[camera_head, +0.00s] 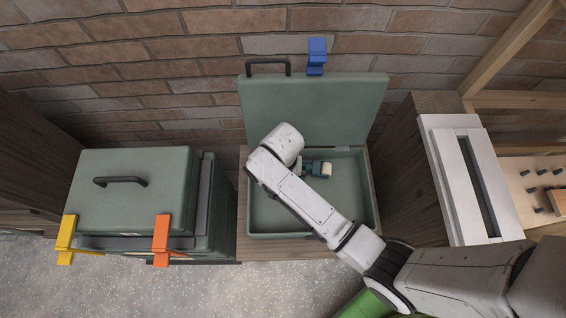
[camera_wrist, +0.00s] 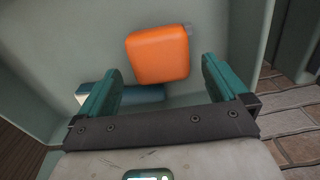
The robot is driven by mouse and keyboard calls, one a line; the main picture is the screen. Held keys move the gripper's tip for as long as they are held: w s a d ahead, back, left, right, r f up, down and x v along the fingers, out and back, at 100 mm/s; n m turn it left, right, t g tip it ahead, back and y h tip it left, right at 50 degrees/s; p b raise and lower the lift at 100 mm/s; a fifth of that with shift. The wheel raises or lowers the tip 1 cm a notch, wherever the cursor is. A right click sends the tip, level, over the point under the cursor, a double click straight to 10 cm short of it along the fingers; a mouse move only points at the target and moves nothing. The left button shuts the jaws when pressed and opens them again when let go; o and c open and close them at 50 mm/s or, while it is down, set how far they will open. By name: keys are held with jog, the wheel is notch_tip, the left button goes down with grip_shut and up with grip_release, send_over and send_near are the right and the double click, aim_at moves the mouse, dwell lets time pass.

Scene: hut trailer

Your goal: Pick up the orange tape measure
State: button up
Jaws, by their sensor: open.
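The orange tape measure (camera_wrist: 158,54) shows in the wrist view as a rounded orange block, just beyond and between my fingertips. It lies in the open green case (camera_head: 360,190), whose raised lid (camera_head: 345,108) leans toward the brick wall. In the head view my arm hides the tape measure. My gripper (camera_wrist: 160,82) is open, its two teal fingers spread apart with nothing between them. In the head view the gripper is mostly hidden behind my arm, over the case.
A blue and cream item (camera_head: 317,169) lies in the case beside my arm. A closed green case (camera_head: 135,190) with yellow (camera_head: 66,238) and orange clamps (camera_head: 161,238) stands at left. A blue clamp (camera_head: 317,55) sits on the lid's edge. A white metal box (camera_head: 460,185) stands at right.

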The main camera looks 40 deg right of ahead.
jog(key=shift+s+a+f, duration=0.1)
jog(key=shift+s+f, duration=0.05)
jog(key=shift+f, duration=1.7)
jog(key=shift+c, duration=0.5)
jog(key=c, duration=0.9)
